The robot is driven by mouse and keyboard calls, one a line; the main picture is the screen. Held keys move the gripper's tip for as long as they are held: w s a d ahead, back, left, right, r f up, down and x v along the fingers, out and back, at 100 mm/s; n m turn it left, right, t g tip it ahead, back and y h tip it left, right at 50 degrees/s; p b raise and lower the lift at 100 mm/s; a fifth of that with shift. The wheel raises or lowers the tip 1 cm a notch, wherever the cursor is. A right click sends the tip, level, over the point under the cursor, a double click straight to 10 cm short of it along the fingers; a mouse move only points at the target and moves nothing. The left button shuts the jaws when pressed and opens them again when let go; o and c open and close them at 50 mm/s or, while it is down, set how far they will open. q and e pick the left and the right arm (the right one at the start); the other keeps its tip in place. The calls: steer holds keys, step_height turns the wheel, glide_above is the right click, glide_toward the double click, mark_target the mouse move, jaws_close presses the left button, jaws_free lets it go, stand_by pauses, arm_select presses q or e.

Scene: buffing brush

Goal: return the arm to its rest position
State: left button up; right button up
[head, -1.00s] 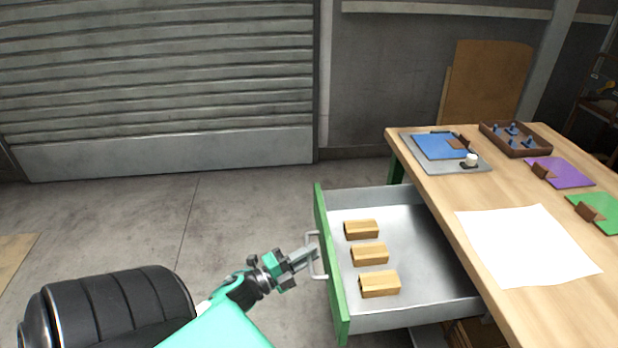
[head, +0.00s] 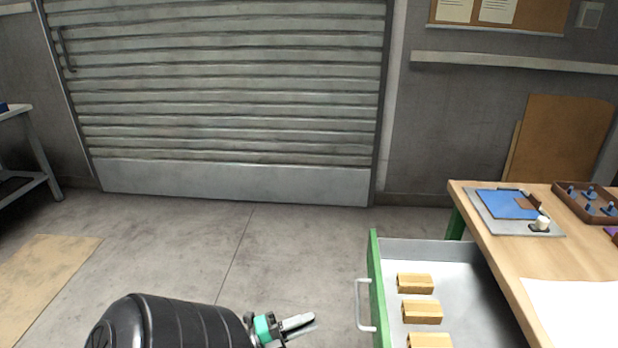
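My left gripper (head: 300,324) shows at the bottom centre of the head view, at the end of my black arm. It is apart from the drawer handle (head: 362,306), to its left, with bare floor between them. Its fingers point right and look close together, but they are too small to tell whether they are open or shut. Nothing shows held in it. The green-fronted drawer (head: 376,287) stands pulled out from the workbench. My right gripper is not in view.
Wooden blocks (head: 415,283) lie in the drawer. The workbench (head: 500,262) carries a blue sheet on a grey plate (head: 508,205), a brown tray (head: 573,205) of blue pieces and white paper (head: 575,310). Open floor (head: 215,245) lies left of the drawer. A grey table (head: 37,150) stands far left.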

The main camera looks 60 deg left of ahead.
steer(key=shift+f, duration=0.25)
